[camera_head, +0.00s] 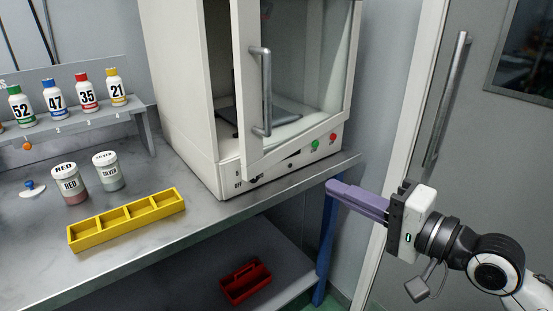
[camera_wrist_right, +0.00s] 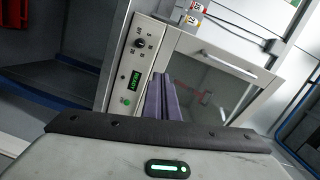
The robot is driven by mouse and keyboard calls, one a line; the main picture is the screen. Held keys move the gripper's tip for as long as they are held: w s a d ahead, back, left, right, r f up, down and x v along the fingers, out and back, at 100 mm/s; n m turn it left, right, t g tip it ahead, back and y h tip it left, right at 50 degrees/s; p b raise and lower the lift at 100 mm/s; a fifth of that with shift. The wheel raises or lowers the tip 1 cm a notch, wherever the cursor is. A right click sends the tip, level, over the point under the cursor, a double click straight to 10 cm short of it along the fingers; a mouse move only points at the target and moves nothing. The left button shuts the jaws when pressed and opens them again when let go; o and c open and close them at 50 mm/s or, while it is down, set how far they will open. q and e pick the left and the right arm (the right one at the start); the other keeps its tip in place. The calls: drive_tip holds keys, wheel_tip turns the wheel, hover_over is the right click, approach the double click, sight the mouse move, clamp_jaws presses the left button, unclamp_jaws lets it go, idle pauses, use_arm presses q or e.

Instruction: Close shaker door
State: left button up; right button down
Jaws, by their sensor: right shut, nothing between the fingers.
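The shaker (camera_head: 185,100) is a white cabinet on the bench. Its door (camera_head: 245,60) has a glass pane and a grey vertical handle (camera_head: 266,92) near its left edge. The door is ajar: its left edge stands out from the cabinet, leaving a dark gap at the left. My right gripper (camera_head: 332,187), with purple fingers, is shut and empty, to the right of and below the door, apart from it in the head view. In the right wrist view, the fingers (camera_wrist_right: 163,90) point toward the shaker's control panel (camera_wrist_right: 136,62) and glass door (camera_wrist_right: 205,85). My left gripper is not in view.
A yellow divided tray (camera_head: 128,218), a RED jar (camera_head: 70,184) and a SILVER jar (camera_head: 109,171) stand on the bench. Numbered bottles (camera_head: 54,97) line a shelf at left. A red caddy (camera_head: 245,281) sits below. A grey room door (camera_head: 470,170) is at right.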

sight(275, 137)
wheel_tip(275, 137, up, 6)
drive_tip(key=s+a+r+m+y+b, duration=0.1)
drive_tip(key=s+y, duration=0.1)
use_arm(q)
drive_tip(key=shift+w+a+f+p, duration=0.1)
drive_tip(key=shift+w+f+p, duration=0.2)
drive_tip(key=shift+p, duration=0.35)
use_arm(e)
drive_tip(key=shift+g, duration=0.5)
drive_tip(key=shift+x, duration=7.15)
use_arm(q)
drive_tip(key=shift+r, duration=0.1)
use_arm(e)
drive_tip(key=shift+w+d, duration=0.1)
drive_tip(key=shift+w, duration=0.05)
